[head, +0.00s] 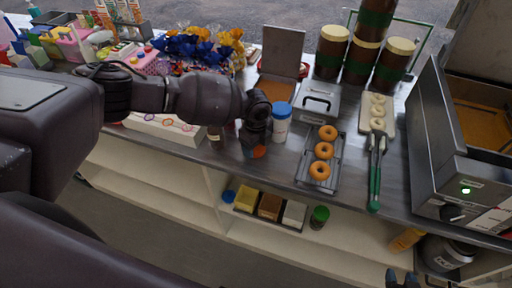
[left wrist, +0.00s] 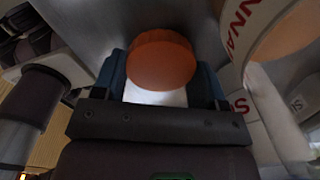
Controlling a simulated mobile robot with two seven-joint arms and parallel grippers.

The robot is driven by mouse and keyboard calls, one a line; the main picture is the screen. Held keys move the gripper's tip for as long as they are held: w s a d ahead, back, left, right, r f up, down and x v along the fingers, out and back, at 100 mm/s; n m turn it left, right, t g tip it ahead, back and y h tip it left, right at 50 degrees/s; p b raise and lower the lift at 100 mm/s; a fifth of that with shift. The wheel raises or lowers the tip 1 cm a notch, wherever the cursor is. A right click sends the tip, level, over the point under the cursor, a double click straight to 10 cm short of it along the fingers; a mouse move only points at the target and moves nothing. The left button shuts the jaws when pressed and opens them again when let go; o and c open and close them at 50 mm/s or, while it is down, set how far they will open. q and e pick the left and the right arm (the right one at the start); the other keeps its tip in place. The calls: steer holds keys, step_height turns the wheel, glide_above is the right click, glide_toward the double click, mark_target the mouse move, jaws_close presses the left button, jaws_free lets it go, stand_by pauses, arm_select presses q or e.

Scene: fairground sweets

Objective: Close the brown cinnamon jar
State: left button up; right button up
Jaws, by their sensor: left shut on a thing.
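My left gripper (head: 257,140) is shut on an orange-brown round lid (head: 257,151) at the counter's front edge. In the left wrist view the lid (left wrist: 163,60) sits between the two blue-sided fingers, with a white patch under it that I cannot identify. A white jar with red letters reading "NNA" (left wrist: 262,20) is to the right in that view, with tan-brown at its top; its mouth is not clear. My right gripper (head: 403,280) is at the bottom edge of the head view, its fingers apart and empty.
A white jar with a blue top (head: 282,118) stands right of my left gripper. Doughnuts lie on a rack (head: 304,172) further right, beside green-handled tongs (head: 375,185). A lower shelf holds a tray (head: 270,217), a blue lid (head: 228,196) and a green-topped jar (head: 319,217).

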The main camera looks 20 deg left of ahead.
arm_select(q)
step_height(320, 180, up, 19)
stand_by(0.4)
